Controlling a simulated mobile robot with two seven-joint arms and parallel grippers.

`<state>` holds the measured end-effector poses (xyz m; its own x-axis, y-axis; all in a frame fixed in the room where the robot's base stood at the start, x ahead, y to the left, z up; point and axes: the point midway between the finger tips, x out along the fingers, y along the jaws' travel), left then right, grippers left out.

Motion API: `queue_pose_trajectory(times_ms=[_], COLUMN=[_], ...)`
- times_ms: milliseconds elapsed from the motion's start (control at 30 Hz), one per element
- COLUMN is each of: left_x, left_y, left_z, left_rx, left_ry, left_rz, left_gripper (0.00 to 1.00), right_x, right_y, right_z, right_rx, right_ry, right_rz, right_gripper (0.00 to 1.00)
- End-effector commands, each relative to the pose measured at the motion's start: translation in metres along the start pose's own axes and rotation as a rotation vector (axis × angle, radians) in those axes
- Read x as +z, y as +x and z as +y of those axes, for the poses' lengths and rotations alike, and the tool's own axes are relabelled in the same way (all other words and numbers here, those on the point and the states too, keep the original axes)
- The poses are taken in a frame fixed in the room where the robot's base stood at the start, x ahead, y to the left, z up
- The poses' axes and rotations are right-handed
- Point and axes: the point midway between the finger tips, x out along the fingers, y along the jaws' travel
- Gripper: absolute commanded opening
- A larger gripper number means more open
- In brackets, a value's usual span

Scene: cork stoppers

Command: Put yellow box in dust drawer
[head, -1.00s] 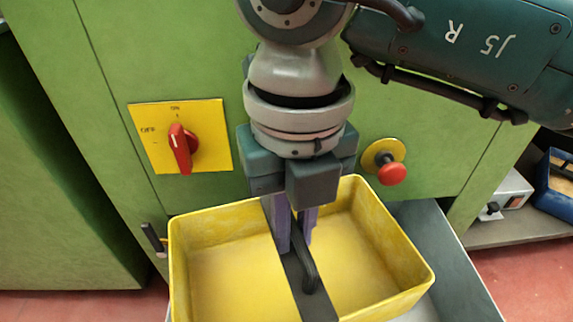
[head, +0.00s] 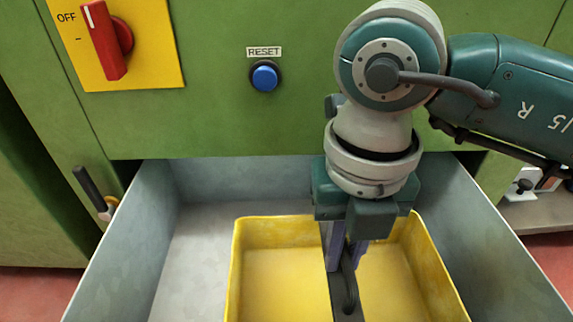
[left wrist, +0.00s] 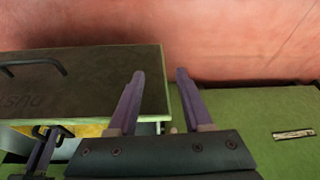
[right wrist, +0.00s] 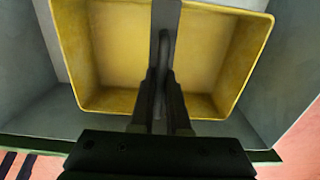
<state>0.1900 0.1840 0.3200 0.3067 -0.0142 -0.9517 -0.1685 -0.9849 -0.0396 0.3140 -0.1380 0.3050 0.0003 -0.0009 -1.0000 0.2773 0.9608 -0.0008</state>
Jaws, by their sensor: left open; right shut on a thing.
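The yellow box (head: 285,280) is an open tray with a dark strap and handle (head: 347,298) across its middle. It sits between the walls of the pulled-out grey drawer (head: 190,255), towards the right side. I cannot tell whether it touches the drawer floor. My right gripper (head: 345,262) is shut on the handle; the right wrist view shows the box (right wrist: 120,60) below it. In the left wrist view, the drawer front (left wrist: 100,85) bears dark, partly readable lettering. My left gripper (left wrist: 160,76) is open and empty there, and is outside the head view.
The green cabinet (head: 300,120) rises behind the drawer, with a blue reset button (head: 264,77) and a red switch (head: 105,40). A dark handle (head: 90,188) sticks out left of the drawer. Bare drawer floor shows left of the box.

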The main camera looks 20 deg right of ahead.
Motion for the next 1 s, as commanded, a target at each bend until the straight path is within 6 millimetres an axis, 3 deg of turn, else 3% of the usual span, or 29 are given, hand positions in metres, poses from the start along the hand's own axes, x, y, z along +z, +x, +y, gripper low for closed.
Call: queue_pose_trajectory(times_ms=[33, 133, 900, 933, 1000], left_x=[0.004, 0.007, 0.008, 0.008, 0.008], left_y=[0.013, 0.023, 0.025, 0.025, 0.025], left_z=[0.001, 0.001, 0.004, 0.004, 0.004], left_rx=[0.0, 0.0, 0.009, 0.009, 0.009], left_ry=[0.0, 0.0, -0.01, -0.01, -0.01], left_rz=[0.0, 0.0, 0.001, 0.001, 0.001], left_gripper=[0.5, 0.5, 0.5, 0.5, 0.5], right_x=[0.0, 0.0, 0.0, 0.0, 0.0], right_y=[0.015, 0.027, 0.036, 0.036, 0.036], right_z=[0.0, 0.001, 0.0, 0.0, 0.0], right_rx=[0.001, 0.001, 0.0, 0.0, 0.0], right_ry=[0.0, -0.001, -0.001, -0.001, -0.001], right_rz=[0.001, 0.0, -0.001, 0.0, 0.0], right_gripper=[0.0, 0.0, 0.0, 0.17, 0.25])
